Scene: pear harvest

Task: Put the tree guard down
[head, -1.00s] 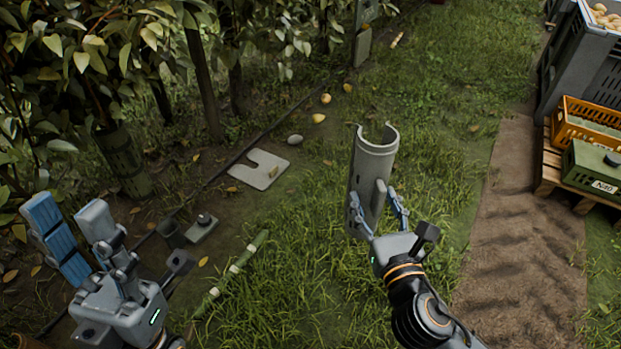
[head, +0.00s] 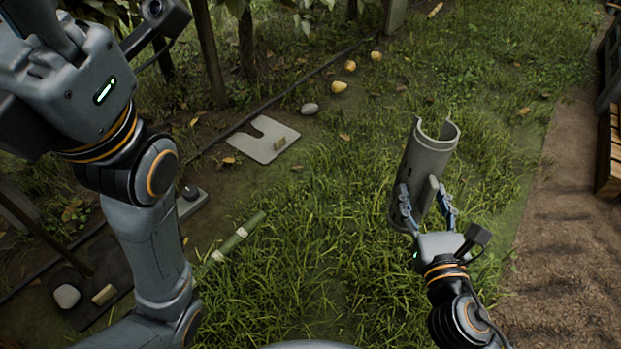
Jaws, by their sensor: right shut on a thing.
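The tree guard (head: 432,152) is a grey, open-sided tube, held roughly upright with a slight tilt above the grass on the right. My right gripper (head: 428,212) is shut on it near its lower part, with blue fingers on either side. Whether the guard's lower end touches the grass cannot be told. My left arm rises large on the left side of the view; its gripper's fingers are cut off at the top left edge, so their opening does not show.
A pale notched plate (head: 262,146) lies on the ground with a grey stone (head: 310,108) and several yellow pears (head: 339,87) beyond. A green banded stake (head: 238,236) lies in the grass. A dark mat (head: 88,300) is at lower left. Open grass lies in the middle.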

